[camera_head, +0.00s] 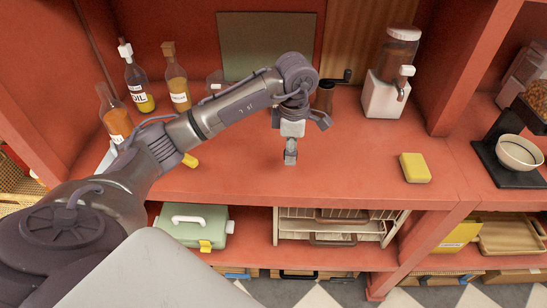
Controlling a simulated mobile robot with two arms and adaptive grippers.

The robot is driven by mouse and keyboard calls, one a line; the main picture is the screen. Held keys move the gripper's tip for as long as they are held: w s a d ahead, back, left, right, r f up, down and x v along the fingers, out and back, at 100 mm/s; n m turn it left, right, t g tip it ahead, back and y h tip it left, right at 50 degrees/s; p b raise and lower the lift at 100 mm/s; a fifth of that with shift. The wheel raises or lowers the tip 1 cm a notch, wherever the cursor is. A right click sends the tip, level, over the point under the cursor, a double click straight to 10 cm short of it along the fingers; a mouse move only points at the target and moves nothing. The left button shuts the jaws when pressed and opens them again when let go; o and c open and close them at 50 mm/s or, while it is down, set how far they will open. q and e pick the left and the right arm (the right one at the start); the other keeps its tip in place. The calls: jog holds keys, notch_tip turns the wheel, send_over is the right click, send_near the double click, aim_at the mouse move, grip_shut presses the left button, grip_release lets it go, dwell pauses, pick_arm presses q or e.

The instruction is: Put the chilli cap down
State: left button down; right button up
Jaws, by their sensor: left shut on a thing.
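My left gripper (290,158) points down over the middle of the red shelf top (350,165), close to its surface. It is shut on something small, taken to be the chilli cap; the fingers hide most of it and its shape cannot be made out. I cannot tell whether it touches the shelf. My right gripper is not in view.
Bottles stand at the back left, among them an oil bottle (138,80) and an amber one (177,85). A white grinder (385,90) stands at the back right. A yellow sponge (415,168) lies right of the gripper. The shelf between is clear.

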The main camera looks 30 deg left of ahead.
pick_arm(q)
jog(key=p, duration=0.1)
send_over(274, 166)
jog(key=f, duration=0.2)
jog(key=shift+s+d+f, duration=0.2)
jog(key=shift+d+f, duration=0.15)
jog(key=shift+f, duration=0.05)
jog(key=shift+w+a+f, duration=0.1)
jog(key=shift+a+f, duration=0.25)
jog(key=shift+a, duration=0.05)
jog(key=shift+f+p, duration=0.4)
notch_tip(274, 166, down, 3)
jog(key=shift+f+p, duration=0.1)
jog(key=shift+p, duration=0.55)
